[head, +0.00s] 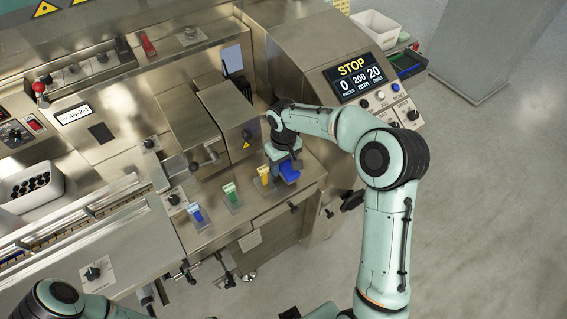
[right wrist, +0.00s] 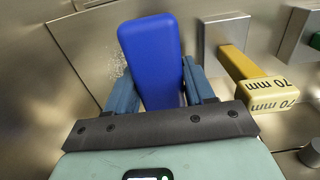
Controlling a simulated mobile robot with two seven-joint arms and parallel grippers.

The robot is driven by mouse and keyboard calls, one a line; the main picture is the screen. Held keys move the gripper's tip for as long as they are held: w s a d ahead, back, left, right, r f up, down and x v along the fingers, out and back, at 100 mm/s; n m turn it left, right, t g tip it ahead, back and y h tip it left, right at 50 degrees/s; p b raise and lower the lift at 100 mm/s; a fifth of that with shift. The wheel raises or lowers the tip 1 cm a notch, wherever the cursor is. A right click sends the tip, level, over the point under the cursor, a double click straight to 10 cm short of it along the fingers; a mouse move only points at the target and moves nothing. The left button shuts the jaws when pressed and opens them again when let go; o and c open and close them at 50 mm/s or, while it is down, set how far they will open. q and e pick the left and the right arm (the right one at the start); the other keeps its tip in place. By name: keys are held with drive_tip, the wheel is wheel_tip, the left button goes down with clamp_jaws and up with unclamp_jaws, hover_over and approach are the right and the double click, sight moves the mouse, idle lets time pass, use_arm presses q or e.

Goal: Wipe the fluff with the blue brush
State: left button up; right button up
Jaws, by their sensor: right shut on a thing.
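The blue brush (head: 289,173) is in my right gripper (head: 284,162), low over the steel ledge at the front right of the machine. In the right wrist view the blue brush (right wrist: 152,58) sits between the two fingers, which are shut on it. Pale specks of fluff (right wrist: 117,64) lie on the steel just left of the brush in that view. The brush hides the surface under it, and I cannot tell whether it touches the ledge. I cannot make out the fluff in the head view. Only a part of my left arm shows at the lower left; its gripper is out of view.
A yellow-handled block marked 70 mm (right wrist: 255,80) stands close right of the brush in the wrist view. Green (head: 230,192) and blue (head: 196,213) ones stand farther left on the ledge. The STOP display panel (head: 360,78) is behind. Floor is open at right.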

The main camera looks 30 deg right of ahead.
drive_tip(key=shift+f+b, duration=0.35)
drive_tip(key=shift+f, duration=0.5)
